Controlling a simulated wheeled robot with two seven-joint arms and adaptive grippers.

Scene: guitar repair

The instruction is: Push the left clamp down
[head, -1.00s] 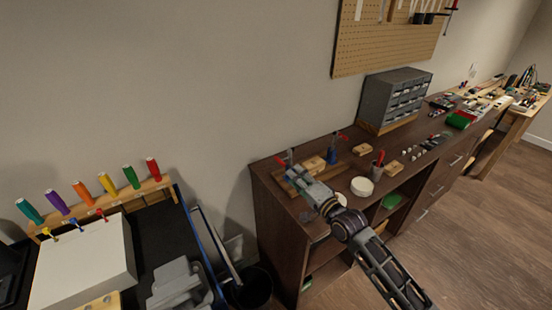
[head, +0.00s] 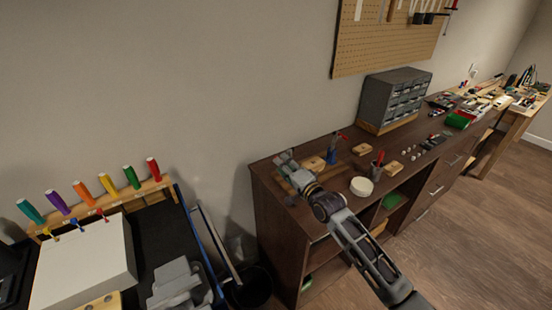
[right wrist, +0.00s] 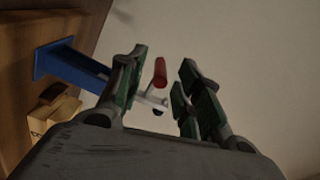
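My right gripper (head: 284,160) is over the left end of the brown bench, where it hides the left clamp in the head view. In the right wrist view, a clamp with a blue post (right wrist: 80,68) and a red handle (right wrist: 160,72) shows ahead; it appears to be the left clamp. The right gripper's fingers (right wrist: 163,88) are spread apart, with the red handle in the gap between them. Whether a finger touches the handle I cannot tell. The right clamp (head: 332,156), blue with a raised red handle, stands to the right of the gripper.
Small wooden blocks (head: 362,149), a white round roll (head: 361,187) and a cup of tools (head: 377,168) are on the brown bench (head: 348,207). A grey drawer cabinet (head: 394,100) stands behind. A trolley with coloured screwdrivers (head: 109,184) is at left.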

